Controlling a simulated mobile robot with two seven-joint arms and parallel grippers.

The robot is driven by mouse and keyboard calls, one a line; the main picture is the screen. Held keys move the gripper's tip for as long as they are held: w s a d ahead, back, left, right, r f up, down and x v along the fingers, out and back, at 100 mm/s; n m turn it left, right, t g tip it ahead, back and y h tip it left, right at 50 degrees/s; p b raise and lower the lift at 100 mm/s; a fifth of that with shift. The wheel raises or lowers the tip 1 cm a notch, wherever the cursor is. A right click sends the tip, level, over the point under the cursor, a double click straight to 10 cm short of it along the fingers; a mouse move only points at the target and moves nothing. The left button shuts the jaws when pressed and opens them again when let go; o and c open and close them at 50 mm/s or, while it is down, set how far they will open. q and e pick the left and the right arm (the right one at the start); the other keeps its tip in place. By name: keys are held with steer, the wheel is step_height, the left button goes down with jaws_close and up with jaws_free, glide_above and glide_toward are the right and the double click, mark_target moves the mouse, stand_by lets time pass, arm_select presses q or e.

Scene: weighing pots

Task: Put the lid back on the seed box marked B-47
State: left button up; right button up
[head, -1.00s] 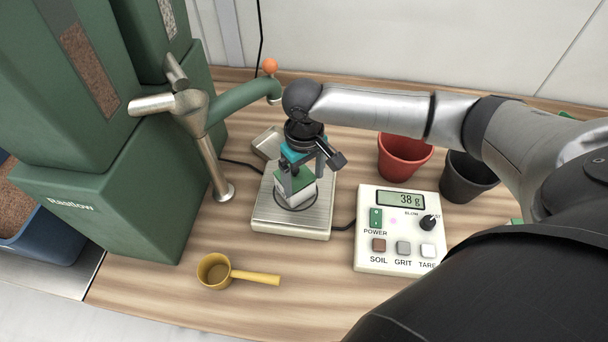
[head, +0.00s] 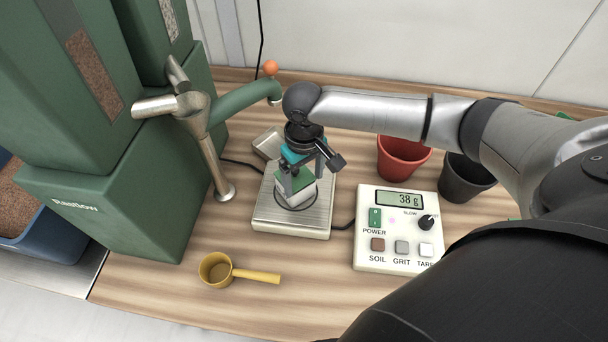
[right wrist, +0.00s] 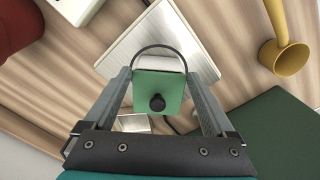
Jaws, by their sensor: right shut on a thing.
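The green lid (head: 291,187) with a black knob sits between the fingers of my right gripper (head: 298,180), which is shut on it. The lid also shows in the right wrist view (right wrist: 172,84), between the fingertips (right wrist: 157,76). A small white box (head: 297,199) shows directly under the lid, on the steel plate of the scale (head: 265,217). Its pale edge shows past the lid in the right wrist view (right wrist: 160,63). I cannot tell whether the lid is fully seated, and I see no B-47 marking. My left gripper is not in view.
The control box (head: 395,232) reads 38 g. Red (head: 403,160) and black (head: 466,177) pots stand to the right. A yellow scoop (head: 215,270) lies in front. A metal dispenser spout (head: 208,150) and green bins (head: 120,205) stand left.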

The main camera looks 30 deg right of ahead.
steer(key=shift+f+p, duration=0.2)
steer(key=shift+p, duration=0.25)
stand_by(1.0)
steer(key=shift+p, duration=0.6)
stand_by(0.5)
steer(key=o, duration=1)
steer(key=shift+r+p, duration=3.55)
steer(key=shift+p, duration=0.95)
